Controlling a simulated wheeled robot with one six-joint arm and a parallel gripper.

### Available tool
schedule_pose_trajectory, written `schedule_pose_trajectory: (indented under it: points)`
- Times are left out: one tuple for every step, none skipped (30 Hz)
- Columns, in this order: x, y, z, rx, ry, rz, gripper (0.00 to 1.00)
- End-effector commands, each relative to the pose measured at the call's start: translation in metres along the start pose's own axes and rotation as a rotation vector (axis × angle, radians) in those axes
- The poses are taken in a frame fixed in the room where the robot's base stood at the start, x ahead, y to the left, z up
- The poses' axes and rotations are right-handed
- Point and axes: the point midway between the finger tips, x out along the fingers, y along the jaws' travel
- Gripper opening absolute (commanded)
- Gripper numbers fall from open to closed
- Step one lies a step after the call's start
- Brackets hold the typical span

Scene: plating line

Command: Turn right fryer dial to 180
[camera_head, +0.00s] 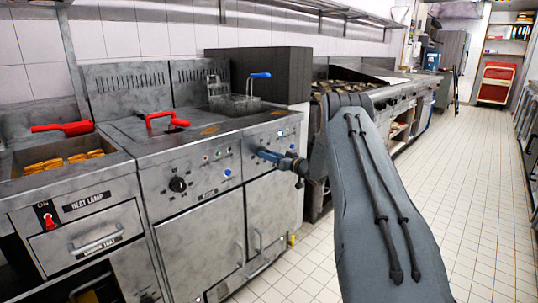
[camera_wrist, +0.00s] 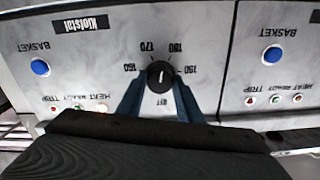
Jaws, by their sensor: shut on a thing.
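The right fryer dial (camera_wrist: 160,74) is a round black knob with a small white mark, seen upside down in the wrist view. The printed numbers 160, 170, 180 and 190 are around it, with OFF below it in the picture. The white mark seems to point toward OFF, but it is small. My gripper (camera_wrist: 160,92) is shut on the dial, with one blue finger on each side. In the head view my gripper (camera_head: 264,154) touches the right fryer's front panel (camera_head: 284,140) and hides the dial.
The left fryer has its own black dial (camera_head: 177,184) and a blue button (camera_head: 228,172). A fryer basket with a blue handle (camera_head: 260,75) sits on the right fryer. A heat lamp station (camera_head: 75,210) stands at the left. The tiled floor (camera_head: 480,200) at the right is clear.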

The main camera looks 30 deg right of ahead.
Motion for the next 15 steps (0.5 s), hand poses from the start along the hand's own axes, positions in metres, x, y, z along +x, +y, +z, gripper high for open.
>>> schedule_pose_trajectory:
  points:
    - [0.0031,-0.0013,-0.0057,0.033,0.007,-0.002,0.1]
    - [0.0031,-0.0014,-0.0057,0.057,0.007,-0.002,0.1]
    - [0.0032,-0.0014,-0.0058,0.087,0.007,-0.002,0.1]
    - [0.0032,-0.0014,-0.0059,0.108,0.007,-0.002,0.1]
    - [0.0033,-0.0014,-0.0059,0.128,0.007,-0.002,0.1]
    - [0.0033,-0.0015,-0.006,0.154,0.007,-0.002,0.1]
    - [0.0034,-0.0015,-0.006,0.172,0.007,-0.003,0.1]
    - [0.0034,-0.0015,-0.0061,0.188,0.007,-0.003,0.1]
    - [0.0034,-0.0015,-0.0061,0.209,0.007,-0.003,0.1]
    - [0.0035,-0.0015,-0.0061,0.223,0.007,-0.003,0.1]
    - [0.0035,-0.0015,-0.0062,0.237,0.007,-0.003,0.1]
    - [0.0035,-0.0015,-0.0062,0.252,0.007,-0.003,0.1]
    - [0.0035,-0.0015,-0.0062,0.263,0.007,-0.003,0.1]
    - [0.0036,-0.0016,-0.0062,0.273,0.007,-0.003,0.1]
    - [0.0036,-0.0016,-0.0061,0.283,0.007,-0.003,0.1]
